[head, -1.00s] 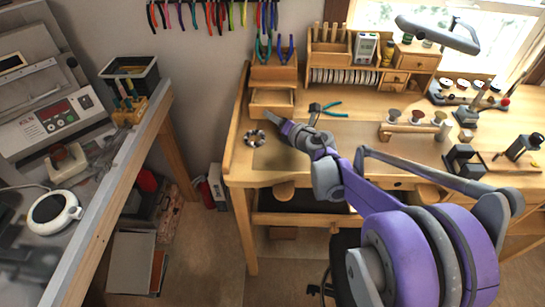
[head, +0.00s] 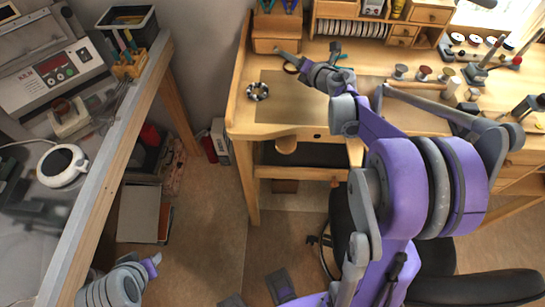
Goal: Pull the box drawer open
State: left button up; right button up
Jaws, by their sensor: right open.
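The small wooden box (head: 277,26) stands at the back left of the wooden workbench, with pliers on top. Its drawer front (head: 276,45) faces me; I cannot tell whether it is fully shut. My right gripper (head: 307,54) is open, its grey fingers spread apart. One finger is just in front of the drawer's lower right part, the other further right. I cannot tell whether it touches the drawer. The drawer's handle is not clear to see. Part of my left arm's end (head: 150,266) shows at the bottom left, far from the box; its fingers are not clear.
A round ring-shaped item (head: 257,91) lies on the bench left of my right gripper. A wooden rack (head: 352,28) stands right of the box. Small spools (head: 423,73) stand further right. The bench mat is mostly clear.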

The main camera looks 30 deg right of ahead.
jog(key=v, duration=0.3)
jog(key=shift+s, duration=0.3)
jog(key=s+a+r+m+h+p, duration=0.4)
jog(key=s+r+m+h, duration=0.25)
jog(key=r+m, duration=0.6)
pick_arm(q)
jog(key=w+r+t+p, duration=0.1)
jog(key=w+r+p, duration=0.3)
jog(key=r, duration=0.7)
jog(key=shift+a+r, duration=0.15)
jog(key=shift+a, duration=0.3)
pick_arm(e)
jog(key=s+a+f+m+g+y, duration=0.2)
jog(key=s+a+f+m+g, duration=0.2)
jog(key=s+a+f+m, duration=0.2)
jog(key=s+a+f+m+g+y, duration=0.3)
jog(key=s+a+f+m, duration=0.4)
jog(key=s+a, duration=0.4)
jog(key=shift+s+a+f+m+g+y, duration=0.15)
jog(key=shift+a+f+m+g+y, duration=0.15)
jog(key=shift+m+g, duration=0.5)
pick_arm(q)
jog(key=shift+w, duration=0.1)
pick_arm(e)
jog(key=shift+r, duration=0.1)
